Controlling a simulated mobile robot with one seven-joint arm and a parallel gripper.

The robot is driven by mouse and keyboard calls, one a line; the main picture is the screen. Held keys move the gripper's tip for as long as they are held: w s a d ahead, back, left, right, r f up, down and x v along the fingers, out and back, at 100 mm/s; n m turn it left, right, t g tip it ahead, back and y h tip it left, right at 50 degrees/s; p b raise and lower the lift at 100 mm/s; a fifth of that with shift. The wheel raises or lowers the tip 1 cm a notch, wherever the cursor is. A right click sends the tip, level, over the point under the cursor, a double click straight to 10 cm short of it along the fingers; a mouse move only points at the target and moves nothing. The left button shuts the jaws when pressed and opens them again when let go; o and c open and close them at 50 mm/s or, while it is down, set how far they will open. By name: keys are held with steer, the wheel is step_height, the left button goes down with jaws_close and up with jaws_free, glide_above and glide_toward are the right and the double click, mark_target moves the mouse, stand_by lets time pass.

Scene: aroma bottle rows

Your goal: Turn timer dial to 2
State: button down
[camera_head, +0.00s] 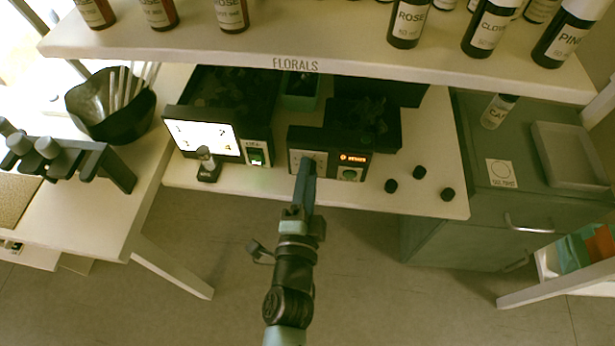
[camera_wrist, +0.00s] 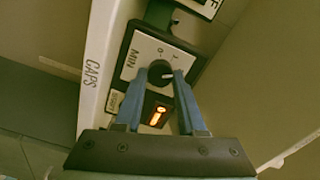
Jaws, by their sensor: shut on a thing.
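The timer dial (camera_wrist: 160,73) is a small dark round knob with a light pointer mark. It sits on a white panel (camera_wrist: 147,53) printed MIN, with small digits around the knob, among them what look like 0 and 1. My gripper (camera_wrist: 161,79) has its two blue fingers shut on the dial, one on each side. In the head view my gripper (camera_head: 306,164) reaches the front of the timer box (camera_head: 330,163) and hides the dial and part of the panel. An orange lit display (camera_head: 354,158) is on the box; it also shows in the wrist view (camera_wrist: 158,116).
Several black caps (camera_head: 419,172) lie to the right. A shelf marked FLORALS (camera_head: 330,68) with brown bottles overhangs. A dark bowl (camera_head: 110,105) stands at left.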

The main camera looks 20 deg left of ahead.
steer(key=shift+f+m, duration=0.1)
steer(key=shift+m, duration=0.4)
steer(key=c, duration=0.5)
jaws_free()
steer(key=shift+s, duration=0.1)
steer(key=b+v, duration=0.1)
steer(key=v, duration=1.1)
steer(key=shift+s, duration=0.4)
steer(key=shift+d, duration=0.15)
